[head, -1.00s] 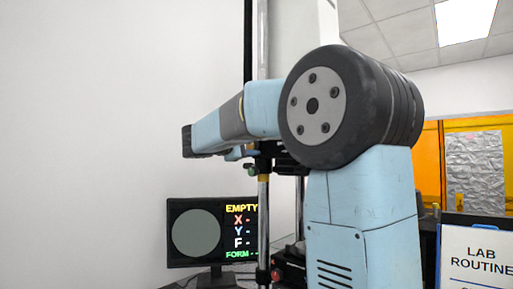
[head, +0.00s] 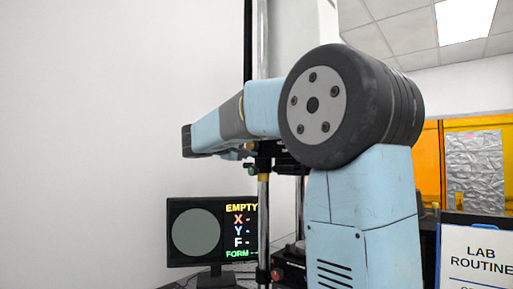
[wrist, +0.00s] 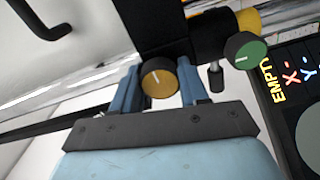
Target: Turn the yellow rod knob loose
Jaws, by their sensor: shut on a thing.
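The yellow rod knob (wrist: 159,84) is a round, dark-rimmed disc with a pale mark on its face, low on a black block in the wrist view. My gripper (wrist: 159,74) has one blue finger on each side of it and is shut on the knob. In the head view my own arm covers the knob and most of the gripper.
A green knob (wrist: 245,50) sits to the right, close to the gripper. A bright vertical rod (head: 263,212) carries the black clamp parts. A monitor (head: 212,232) reading EMPTY stands behind. A Lab Routine sign (head: 478,255) stands at right.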

